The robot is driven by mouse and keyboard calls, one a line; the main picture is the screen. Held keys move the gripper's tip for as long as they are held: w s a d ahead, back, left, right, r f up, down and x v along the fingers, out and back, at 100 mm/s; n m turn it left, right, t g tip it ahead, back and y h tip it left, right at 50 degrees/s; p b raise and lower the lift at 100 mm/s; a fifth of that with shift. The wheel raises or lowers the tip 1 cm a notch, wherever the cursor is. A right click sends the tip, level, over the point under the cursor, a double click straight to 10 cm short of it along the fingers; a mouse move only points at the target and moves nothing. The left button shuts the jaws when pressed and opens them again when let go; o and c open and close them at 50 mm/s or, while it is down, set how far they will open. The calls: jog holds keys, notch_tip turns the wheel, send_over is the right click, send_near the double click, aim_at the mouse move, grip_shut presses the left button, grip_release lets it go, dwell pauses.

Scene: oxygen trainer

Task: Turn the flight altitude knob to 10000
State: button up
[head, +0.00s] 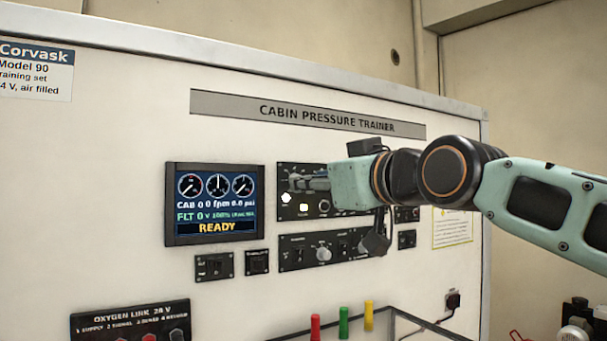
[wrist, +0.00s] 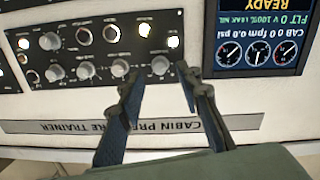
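The upper control panel (head: 284,208) is dark, with several grey knobs and lit lamps; its labels are too small to read. I cannot tell which knob is flight altitude. My gripper (head: 300,184) is in front of this panel in the head view, hiding much of it. In the upside-down wrist view, my gripper (wrist: 160,76) is open and empty, its two fingers apart. A grey knob (wrist: 160,65) shows between the fingertips; I see no contact. The display (head: 213,204) reads FLT 0, CAB 0, 0 fpm, 0.0 psi and READY.
A lower panel (head: 290,266) with a knob and switches sits beneath. Small switch modules (head: 214,267) are below the display. An oxygen link panel (head: 130,320) and red, green and yellow posts (head: 343,322) stand low in front. The white board around the display is clear.

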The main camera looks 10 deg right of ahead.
jog(key=x, duration=0.3)
jog(key=shift+w+a+p, duration=0.1)
jog(key=shift+w+p, duration=0.3)
grip_shut()
